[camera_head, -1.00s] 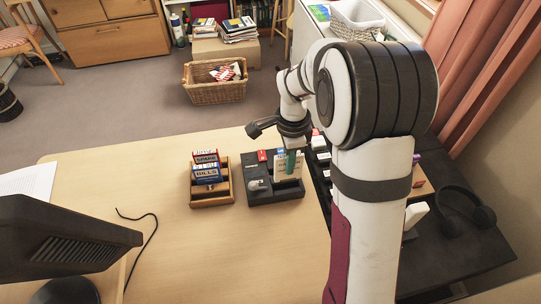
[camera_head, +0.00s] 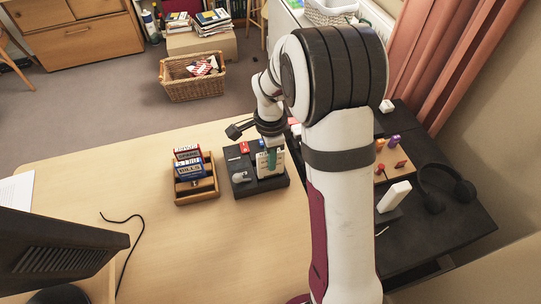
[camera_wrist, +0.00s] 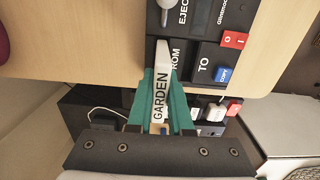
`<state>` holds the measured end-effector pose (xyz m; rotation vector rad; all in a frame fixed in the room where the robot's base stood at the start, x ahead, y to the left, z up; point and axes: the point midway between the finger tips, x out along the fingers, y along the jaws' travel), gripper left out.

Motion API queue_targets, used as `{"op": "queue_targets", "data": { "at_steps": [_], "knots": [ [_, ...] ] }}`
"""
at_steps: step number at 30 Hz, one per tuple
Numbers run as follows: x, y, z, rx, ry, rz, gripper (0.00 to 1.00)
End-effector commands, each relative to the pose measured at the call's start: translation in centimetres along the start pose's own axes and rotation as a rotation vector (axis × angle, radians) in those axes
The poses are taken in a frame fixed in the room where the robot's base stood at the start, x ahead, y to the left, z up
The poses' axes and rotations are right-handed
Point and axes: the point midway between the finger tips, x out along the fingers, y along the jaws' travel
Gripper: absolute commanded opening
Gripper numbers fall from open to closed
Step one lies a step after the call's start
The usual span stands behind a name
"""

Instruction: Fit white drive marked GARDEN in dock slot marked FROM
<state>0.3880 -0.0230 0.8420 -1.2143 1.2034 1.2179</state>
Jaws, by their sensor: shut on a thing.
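The white drive marked GARDEN (camera_wrist: 161,95) is between the teal fingers of my gripper (camera_wrist: 162,108), which is shut on it. Its narrow labelled edge faces the wrist camera. The black dock (camera_wrist: 205,55) lies beyond it, with FROM and TO labels. The drive covers the first letter of FROM. In the head view my gripper (camera_head: 271,158) is over the right part of the dock (camera_head: 243,188), with the white drive (camera_head: 263,167) upright beside the teal finger. The slot mouth is hidden, so I cannot tell how deep the drive sits.
A wooden rack (camera_head: 197,195) with labelled drives, one reading BILLS, stands left of the dock. The dock has a red switch (camera_wrist: 233,40) and a blue COPY button (camera_wrist: 222,74). The desk front is clear.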

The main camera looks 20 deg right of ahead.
Motion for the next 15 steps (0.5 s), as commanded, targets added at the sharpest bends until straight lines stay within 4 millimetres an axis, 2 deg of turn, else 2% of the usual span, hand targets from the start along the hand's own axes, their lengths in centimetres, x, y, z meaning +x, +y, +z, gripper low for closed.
{"op": "queue_targets", "data": {
  "at_steps": [15],
  "knots": [
    [1.03, 0.00, 0.01, 0.001, 0.000, 0.000, 0.00]
  ]
}}
